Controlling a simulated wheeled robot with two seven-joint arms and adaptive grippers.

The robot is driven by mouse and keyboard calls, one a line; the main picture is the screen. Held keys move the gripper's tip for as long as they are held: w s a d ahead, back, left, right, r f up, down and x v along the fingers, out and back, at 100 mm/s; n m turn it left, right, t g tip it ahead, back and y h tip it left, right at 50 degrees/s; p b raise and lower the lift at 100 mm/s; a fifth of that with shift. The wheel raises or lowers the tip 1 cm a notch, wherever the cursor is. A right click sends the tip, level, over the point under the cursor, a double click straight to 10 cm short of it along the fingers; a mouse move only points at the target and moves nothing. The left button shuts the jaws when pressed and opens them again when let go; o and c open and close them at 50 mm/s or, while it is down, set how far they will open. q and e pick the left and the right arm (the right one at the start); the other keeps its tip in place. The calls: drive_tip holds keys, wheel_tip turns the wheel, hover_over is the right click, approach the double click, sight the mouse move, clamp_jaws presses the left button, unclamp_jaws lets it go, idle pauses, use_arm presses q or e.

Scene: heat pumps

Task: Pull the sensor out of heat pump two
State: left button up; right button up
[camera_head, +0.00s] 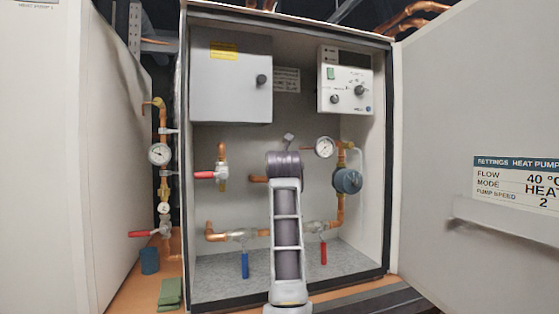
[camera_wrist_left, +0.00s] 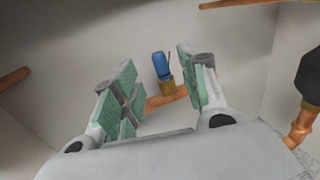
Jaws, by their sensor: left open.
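In the left wrist view a blue sensor (camera_wrist_left: 161,65) stands in a brass fitting (camera_wrist_left: 167,88) on a copper pipe. My left gripper (camera_wrist_left: 155,84) is open, with green pads on both sides of the sensor in the picture. I see no contact; how deep the sensor lies between the fingers is hard to tell. In the head view my arm reaches up the middle of the open heat pump cabinet (camera_head: 213,266); the gripper and sensor cannot be made out there. The number on the door's settings label (camera_head: 518,183) is cut off. My right gripper is in neither view.
A grey box (camera_head: 230,85) and a control panel (camera_head: 345,82) hang at the back wall. The open door (camera_head: 450,105) bounds the right side.

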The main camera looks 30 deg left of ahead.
use_arm(q)
drive_tip(key=shift+p+x, duration=1)
drive_tip(key=shift+x, duration=2.35)
drive_tip(key=shift+c, duration=0.4)
clamp_jaws()
